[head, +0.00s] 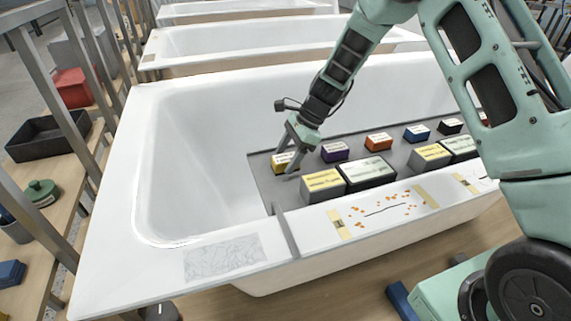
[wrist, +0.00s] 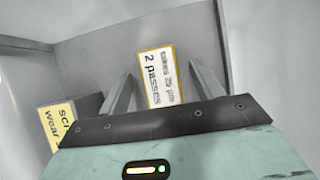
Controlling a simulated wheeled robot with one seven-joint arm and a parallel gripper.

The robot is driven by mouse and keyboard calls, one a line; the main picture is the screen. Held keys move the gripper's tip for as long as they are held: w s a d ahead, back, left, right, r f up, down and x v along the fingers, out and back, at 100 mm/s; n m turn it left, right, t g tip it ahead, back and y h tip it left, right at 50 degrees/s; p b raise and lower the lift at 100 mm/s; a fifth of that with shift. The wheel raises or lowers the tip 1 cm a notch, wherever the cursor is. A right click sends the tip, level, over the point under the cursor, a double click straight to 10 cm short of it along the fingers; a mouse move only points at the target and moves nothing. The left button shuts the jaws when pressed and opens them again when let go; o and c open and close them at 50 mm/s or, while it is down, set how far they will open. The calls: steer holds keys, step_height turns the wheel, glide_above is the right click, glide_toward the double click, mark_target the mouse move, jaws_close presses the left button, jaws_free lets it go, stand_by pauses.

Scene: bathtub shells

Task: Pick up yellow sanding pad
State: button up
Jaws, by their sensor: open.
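The yellow sanding pad (head: 278,166) is a small block with a pale label at the left end of the grey tray (head: 262,182) in the head view. In the wrist view the yellow-edged pad (wrist: 160,78), labelled "2 passes", shows between the two fingers. My gripper (head: 287,160) is open, pointing down over the pad, and partly hides it in the head view. In the wrist view my gripper (wrist: 161,82) has one finger to each side of the pad. I cannot tell whether the fingers touch it.
Purple (head: 335,151), orange (head: 378,142) and blue (head: 417,133) pads sit in the back row. The white tub (head: 190,150) has clear room left of the tray.

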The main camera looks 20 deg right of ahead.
mark_target(286, 158)
steer(key=shift+a+f, duration=0.3)
steer(key=shift+f, duration=0.2)
steer(key=c, duration=1.1)
steer(key=shift+o, duration=0.2)
steer(key=shift+r, duration=0.1)
step_height(286, 158, up, 10)
steer(key=shift+p, duration=0.55)
